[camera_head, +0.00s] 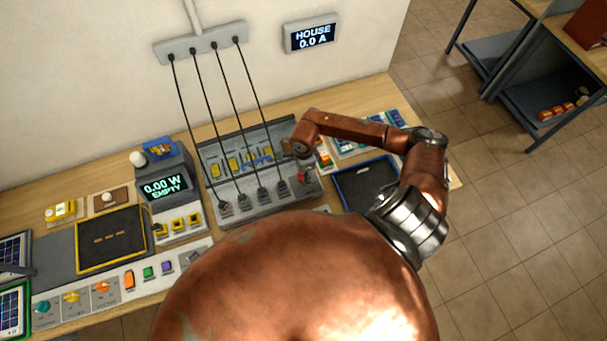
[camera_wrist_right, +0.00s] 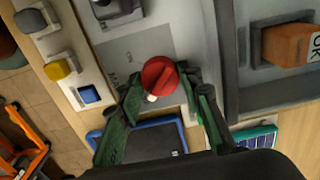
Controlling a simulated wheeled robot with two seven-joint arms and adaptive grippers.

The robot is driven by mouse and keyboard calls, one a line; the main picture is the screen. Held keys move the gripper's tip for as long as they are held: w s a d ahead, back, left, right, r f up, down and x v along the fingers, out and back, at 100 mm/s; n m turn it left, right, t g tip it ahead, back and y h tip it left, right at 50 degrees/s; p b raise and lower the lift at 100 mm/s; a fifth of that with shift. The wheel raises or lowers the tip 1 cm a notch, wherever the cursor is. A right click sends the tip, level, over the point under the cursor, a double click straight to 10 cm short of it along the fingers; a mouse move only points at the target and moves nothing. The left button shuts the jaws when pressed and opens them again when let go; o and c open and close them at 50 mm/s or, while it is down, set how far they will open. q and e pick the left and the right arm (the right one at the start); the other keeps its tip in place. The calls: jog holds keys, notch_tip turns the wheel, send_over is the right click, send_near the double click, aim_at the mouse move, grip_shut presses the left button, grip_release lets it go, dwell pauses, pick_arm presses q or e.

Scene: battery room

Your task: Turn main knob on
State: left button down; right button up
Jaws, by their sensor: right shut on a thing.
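The red main knob (camera_wrist_right: 158,74) is on a grey panel in the right wrist view, with a white mark at its lower left edge. Lettering beside it is partly hidden. My right gripper (camera_wrist_right: 164,84) has its green fingers on either side of the knob and is shut on it. In the head view a small red spot, the knob (camera_head: 305,178), shows at the right end of the grey cabled panel (camera_head: 250,208), below the end of my right arm. My left gripper is not in view.
The house display (camera_head: 312,36) on the wall reads 0.0 A. A grey meter (camera_head: 165,187) reads 0.00 W, EMPTY. Four black cables run down to the panel. A blue-edged black tray (camera_head: 365,185) lies right of it. An orange block (camera_wrist_right: 288,44) is near the knob.

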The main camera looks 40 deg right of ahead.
jog(key=c, duration=0.4)
jog(key=shift+c, duration=0.2)
jog(key=m+b, duration=0.2)
jog(key=m, duration=0.1)
jog(key=shift+f, duration=0.1)
jog(key=m+b, duration=0.3)
jog(key=m, duration=0.2)
jog(key=shift+m, duration=0.3)
jog(key=m+b, duration=0.2)
jog(key=m, duration=0.2)
jog(key=shift+m, duration=0.3)
jog(key=m+b, duration=0.1)
jog(key=m, duration=0.3)
jog(key=shift+m, duration=0.3)
